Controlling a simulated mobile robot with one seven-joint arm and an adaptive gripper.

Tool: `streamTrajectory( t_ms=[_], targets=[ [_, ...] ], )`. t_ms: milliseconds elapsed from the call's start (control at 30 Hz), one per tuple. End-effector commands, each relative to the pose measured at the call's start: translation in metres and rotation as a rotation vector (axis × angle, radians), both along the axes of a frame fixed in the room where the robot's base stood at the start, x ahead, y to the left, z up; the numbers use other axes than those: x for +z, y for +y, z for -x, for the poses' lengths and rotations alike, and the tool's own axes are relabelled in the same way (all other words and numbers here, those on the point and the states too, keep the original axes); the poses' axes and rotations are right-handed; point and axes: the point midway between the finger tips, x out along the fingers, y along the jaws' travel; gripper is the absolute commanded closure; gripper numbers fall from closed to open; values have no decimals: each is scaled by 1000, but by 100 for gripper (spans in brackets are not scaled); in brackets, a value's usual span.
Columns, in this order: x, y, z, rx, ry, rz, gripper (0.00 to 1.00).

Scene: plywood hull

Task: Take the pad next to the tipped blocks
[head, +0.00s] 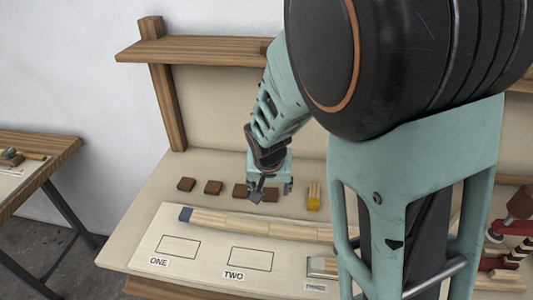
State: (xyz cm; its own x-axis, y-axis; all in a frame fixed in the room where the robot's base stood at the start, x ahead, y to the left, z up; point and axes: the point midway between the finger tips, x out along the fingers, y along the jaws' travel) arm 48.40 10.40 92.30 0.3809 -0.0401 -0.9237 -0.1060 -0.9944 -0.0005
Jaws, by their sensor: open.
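Another brown piece (270,195) shows between my fingers. My gripper (272,192) is open and points down over the right end of this row. I cannot tell whether its fingers touch a pad. My arm hides the right part of the board.
The board (207,264) has outlined boxes marked ONE and TWO. A wooden shelf (195,50) is behind. Red and dark items (519,228) are at far right. A side table (40,150) stands left.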

Motion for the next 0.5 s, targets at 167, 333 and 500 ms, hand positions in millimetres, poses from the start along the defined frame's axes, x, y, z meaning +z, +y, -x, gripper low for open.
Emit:
streamTrajectory(
  t_ms=[167,333,500],
  targets=[
    [-23,-1,-8,-1,2,2,47],
    [-29,-1,-11,0,0,0,47],
    [-29,-1,-11,1,-1,0,47]
  ],
)
